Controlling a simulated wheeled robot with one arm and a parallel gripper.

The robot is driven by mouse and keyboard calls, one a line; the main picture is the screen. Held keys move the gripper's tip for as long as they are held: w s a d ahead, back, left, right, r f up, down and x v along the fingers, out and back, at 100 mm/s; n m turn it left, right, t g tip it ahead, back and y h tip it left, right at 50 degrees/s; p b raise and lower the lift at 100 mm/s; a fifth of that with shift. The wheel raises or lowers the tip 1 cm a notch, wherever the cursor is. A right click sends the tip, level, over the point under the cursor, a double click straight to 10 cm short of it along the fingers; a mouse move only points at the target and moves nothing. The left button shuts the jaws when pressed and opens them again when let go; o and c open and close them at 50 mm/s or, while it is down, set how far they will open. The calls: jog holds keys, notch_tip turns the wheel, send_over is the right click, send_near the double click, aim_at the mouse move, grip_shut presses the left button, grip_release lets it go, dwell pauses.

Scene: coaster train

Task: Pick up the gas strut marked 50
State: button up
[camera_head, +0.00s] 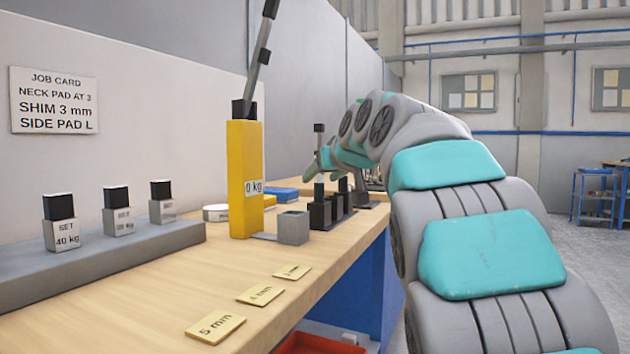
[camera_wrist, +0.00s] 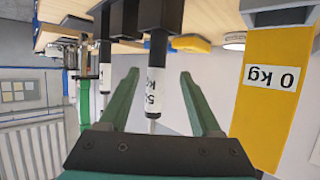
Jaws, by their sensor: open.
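A gas strut (camera_wrist: 155,92) with a black end and a white label stands in a black holder, inverted in the wrist view. Its label begins with a 5; the rest is turned away. My gripper (camera_wrist: 159,73) is open, with one green finger to each side of this strut in the picture. I cannot tell whether either finger touches it. A second strut (camera_wrist: 105,72) stands to the left, outside the fingers. In the head view my gripper (camera_head: 316,168) is at the row of black holders (camera_head: 321,214), where a thin upright strut (camera_head: 319,140) shows; my arm hides part of the row.
A yellow post (camera_head: 244,180) marked 0 kg stands close by; it also shows in the wrist view (camera_wrist: 272,105). A grey block (camera_head: 293,228) is beside the holders. Shim plates (camera_head: 216,328) and labelled weights (camera_head: 62,222) lie nearer.

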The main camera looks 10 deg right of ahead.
aim_at(315, 184)
jog(key=shift+d+p+x, duration=0.15)
jog(key=shift+x, duration=1.55)
jog(key=shift+d+p+x, duration=0.1)
jog(key=shift+p+x, duration=0.05)
jog(key=shift+x, duration=1.55)
jog(key=shift+r, duration=0.15)
grip_shut()
